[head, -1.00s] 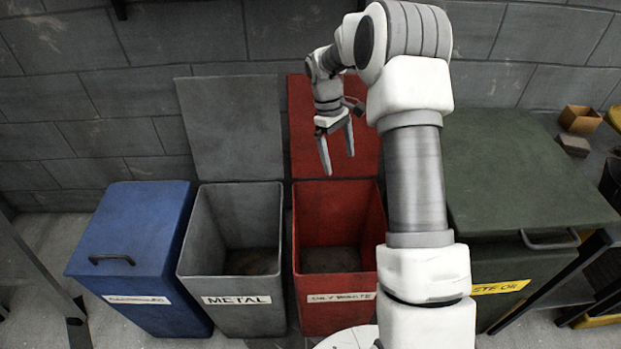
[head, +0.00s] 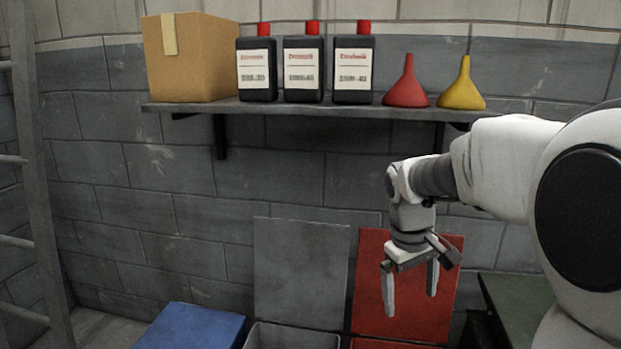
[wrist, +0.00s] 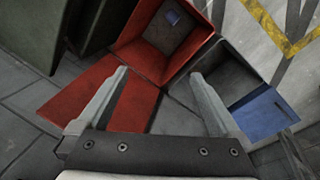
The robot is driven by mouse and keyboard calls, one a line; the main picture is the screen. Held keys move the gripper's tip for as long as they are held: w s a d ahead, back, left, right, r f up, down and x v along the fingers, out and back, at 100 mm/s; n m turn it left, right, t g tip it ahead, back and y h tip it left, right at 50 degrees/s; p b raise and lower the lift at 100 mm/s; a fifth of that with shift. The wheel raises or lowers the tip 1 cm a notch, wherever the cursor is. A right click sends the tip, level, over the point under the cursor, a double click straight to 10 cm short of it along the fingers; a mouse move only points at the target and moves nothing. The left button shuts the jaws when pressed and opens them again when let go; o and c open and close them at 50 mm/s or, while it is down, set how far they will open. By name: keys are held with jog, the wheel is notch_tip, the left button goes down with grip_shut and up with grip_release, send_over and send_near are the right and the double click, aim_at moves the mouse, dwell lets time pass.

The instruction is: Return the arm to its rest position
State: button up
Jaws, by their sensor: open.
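My gripper (head: 410,293) is open and empty. In the head view it hangs with its fingers pointing down, in front of the raised red lid (head: 447,275). The wrist view shows both fingers of the gripper (wrist: 158,90) spread apart, with nothing between them. Below and beyond them is the open red bin (wrist: 128,52) with its red lid (wrist: 95,100). A small blue thing (wrist: 173,17) shows inside the red bin. My arm comes in from the right of the head view.
A wall shelf (head: 330,111) above holds a cardboard box (head: 190,60), black bottles (head: 303,70), a red funnel (head: 407,88) and a yellow funnel (head: 464,90). Below are a blue bin (head: 192,328), an open grey bin (head: 290,337) and a green bin (head: 520,308). A ladder (head: 35,180) stands left.

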jog(key=s+a+r+m+t+y, duration=0.1)
jog(key=s+a+r+m+t, duration=0.1)
jog(key=s, duration=0.8)
jog(key=s+a+r+m+t+y, duration=0.1)
jog(key=s+a+r+m+t, duration=0.15)
jog(key=s, duration=0.65)
notch_tip(320, 180, up, 15)
jog(key=p, duration=1.5)
jog(key=shift+s+d, duration=0.2)
jog(key=shift+s, duration=0.1)
